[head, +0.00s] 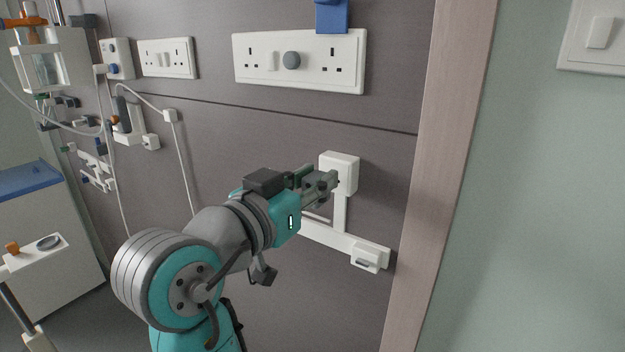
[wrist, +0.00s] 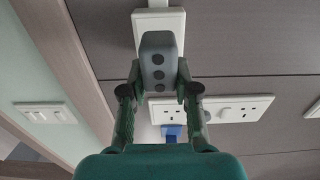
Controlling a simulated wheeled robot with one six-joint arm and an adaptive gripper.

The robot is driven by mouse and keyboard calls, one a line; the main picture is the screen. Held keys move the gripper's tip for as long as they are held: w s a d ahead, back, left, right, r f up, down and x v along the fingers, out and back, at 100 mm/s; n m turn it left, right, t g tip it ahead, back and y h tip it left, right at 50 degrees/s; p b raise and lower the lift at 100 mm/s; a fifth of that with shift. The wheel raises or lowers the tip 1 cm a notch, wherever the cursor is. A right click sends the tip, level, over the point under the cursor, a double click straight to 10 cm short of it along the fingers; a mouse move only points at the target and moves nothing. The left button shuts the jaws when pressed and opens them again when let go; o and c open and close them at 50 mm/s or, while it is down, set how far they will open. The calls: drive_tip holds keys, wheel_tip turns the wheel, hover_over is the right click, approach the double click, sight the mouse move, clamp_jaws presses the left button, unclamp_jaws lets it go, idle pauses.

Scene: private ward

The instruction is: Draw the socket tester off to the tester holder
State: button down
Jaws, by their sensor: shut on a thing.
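The socket tester (wrist: 160,46) is a grey block with three dark round spots on its face, seen in the wrist view. My gripper (wrist: 160,76) is shut on its sides. The tester is in front of a white wall box (wrist: 177,20); I cannot tell whether they touch. In the head view my gripper (head: 330,182) is at the front of this white box (head: 347,168), and the fingers hide most of the tester. A blue piece (head: 332,16) sits above the wide socket panel and may be the tester holder. It also shows in the wrist view (wrist: 171,132).
The wide white socket panel (head: 300,62) is above my gripper. White trunking (head: 335,240) runs below the box. A wooden post (head: 445,150) stands to the right. Cables (head: 182,160) and medical fittings crowd the left wall.

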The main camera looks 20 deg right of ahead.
drive_tip(key=shift+x, duration=1.05)
idle(0.4)
drive_tip(key=shift+w+d, duration=0.25)
drive_tip(key=shift+d, duration=0.05)
drive_tip(key=c, duration=0.8)
unclamp_jaws()
drive_tip(key=v, duration=1.6)
